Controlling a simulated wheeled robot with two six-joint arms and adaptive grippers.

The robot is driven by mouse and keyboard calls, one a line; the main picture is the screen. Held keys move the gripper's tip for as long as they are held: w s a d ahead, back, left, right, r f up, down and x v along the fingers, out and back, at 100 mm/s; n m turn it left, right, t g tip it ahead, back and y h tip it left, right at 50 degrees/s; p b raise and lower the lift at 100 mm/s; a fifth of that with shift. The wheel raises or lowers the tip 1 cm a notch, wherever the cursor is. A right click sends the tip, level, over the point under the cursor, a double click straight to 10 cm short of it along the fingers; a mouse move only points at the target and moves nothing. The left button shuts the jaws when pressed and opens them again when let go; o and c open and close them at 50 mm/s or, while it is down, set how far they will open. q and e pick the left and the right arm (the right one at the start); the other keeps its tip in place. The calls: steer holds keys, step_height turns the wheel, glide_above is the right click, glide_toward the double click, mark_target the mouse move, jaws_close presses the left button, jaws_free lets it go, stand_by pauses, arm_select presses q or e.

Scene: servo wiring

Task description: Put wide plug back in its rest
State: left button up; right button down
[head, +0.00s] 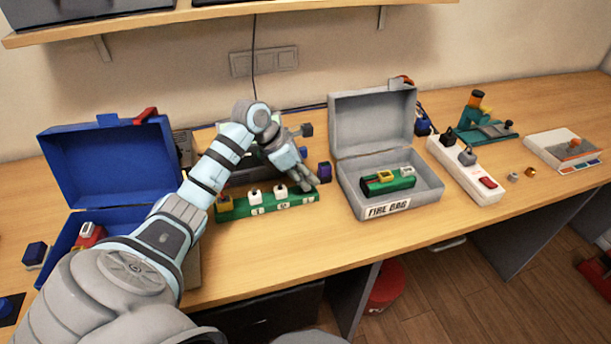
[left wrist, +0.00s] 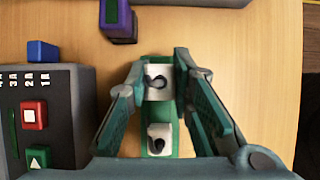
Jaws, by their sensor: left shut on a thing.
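My left gripper (head: 306,184) is low at the strip's right end. In the left wrist view the left gripper (left wrist: 159,72) is shut on a white plug (left wrist: 157,85) with a dark loop on top. This plug is over or in the end of the green strip (left wrist: 158,113); its seating is hidden. Another white plug (left wrist: 160,138) stands behind it, towards my wrist. My right gripper is not in view.
A dark purple block (head: 324,172) stands right of the strip. A grey box (left wrist: 60,112) with red and green buttons is beside the left gripper. An open grey case (head: 428,197) and an open blue case (head: 103,170) flank the strip. Bare table lies in front.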

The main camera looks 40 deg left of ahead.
arm_select(q)
steer(key=shift+f+b, duration=0.7)
steer(key=shift+f, duration=0.2)
steer(key=o, duration=1)
steer(key=v, duration=1.2)
steer(key=shift+r, duration=0.1)
